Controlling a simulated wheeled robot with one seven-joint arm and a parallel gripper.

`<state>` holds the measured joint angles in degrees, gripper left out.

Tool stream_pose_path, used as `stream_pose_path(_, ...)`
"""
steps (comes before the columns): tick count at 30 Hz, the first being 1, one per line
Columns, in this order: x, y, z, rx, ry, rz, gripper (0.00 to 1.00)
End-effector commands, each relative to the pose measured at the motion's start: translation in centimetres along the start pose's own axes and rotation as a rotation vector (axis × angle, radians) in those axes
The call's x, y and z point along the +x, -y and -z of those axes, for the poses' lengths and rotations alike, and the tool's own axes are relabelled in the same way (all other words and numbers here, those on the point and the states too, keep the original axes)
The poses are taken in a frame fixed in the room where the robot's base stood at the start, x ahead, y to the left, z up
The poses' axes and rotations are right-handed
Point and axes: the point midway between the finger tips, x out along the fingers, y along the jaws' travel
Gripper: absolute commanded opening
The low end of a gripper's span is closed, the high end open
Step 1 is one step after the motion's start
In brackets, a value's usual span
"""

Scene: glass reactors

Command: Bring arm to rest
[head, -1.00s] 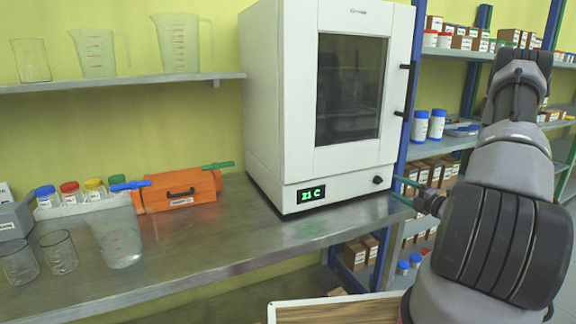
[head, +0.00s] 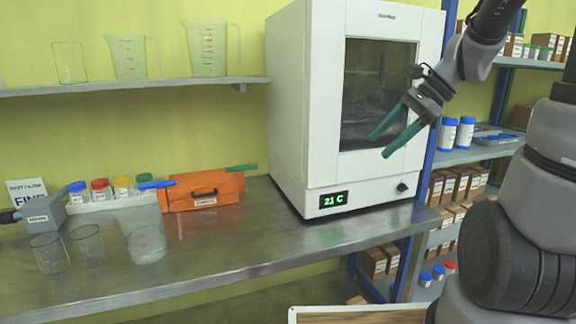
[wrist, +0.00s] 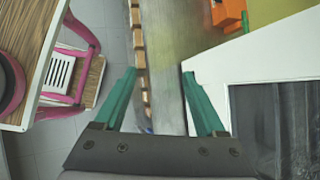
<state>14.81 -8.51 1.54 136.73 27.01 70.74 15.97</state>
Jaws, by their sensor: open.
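My gripper (head: 386,136) has two green fingers, spread apart with nothing between them. In the head view it hangs in front of the glass door of the white oven (head: 304,110), pointing down and left. My arm comes in from the right side of the picture, bent at the elbow. In the wrist view the open fingers of my gripper (wrist: 158,72) show over the bench edge and floor, with the white oven (wrist: 262,52) close to the right finger. I cannot tell whether the finger touches it.
An orange case (head: 205,191), colour-capped bottles and clear beakers stand on the metal bench (head: 230,238). Shelves with boxes (head: 455,184) are at the right. A pink-framed chair (wrist: 78,70) and a wooden table (wrist: 28,45) are at the left of the wrist view.

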Motion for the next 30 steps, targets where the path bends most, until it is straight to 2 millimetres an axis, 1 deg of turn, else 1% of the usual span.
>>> stream_pose_path(1, -0.9, -0.8, -1.0, -0.117, -0.060, 0.001, 0.73)
stream_pose_path(3, -2.0, -1.9, -1.7, -0.277, -0.144, -0.003, 0.73)
stream_pose_path(9, -5.6, -4.2, -3.4, -0.716, -0.389, -0.003, 0.73)
stream_pose_path(12, -7.3, -5.0, -4.0, -0.890, -0.495, 0.002, 0.73)
stream_pose_path(15, -8.6, -5.4, -4.4, -1.016, -0.574, 0.005, 0.73)
stream_pose_path(20, -9.6, -5.8, -4.7, -1.110, -0.637, 0.006, 0.73)
stream_pose_path(30, -9.7, -5.8, -4.7, -1.116, -0.641, 0.006, 0.73)
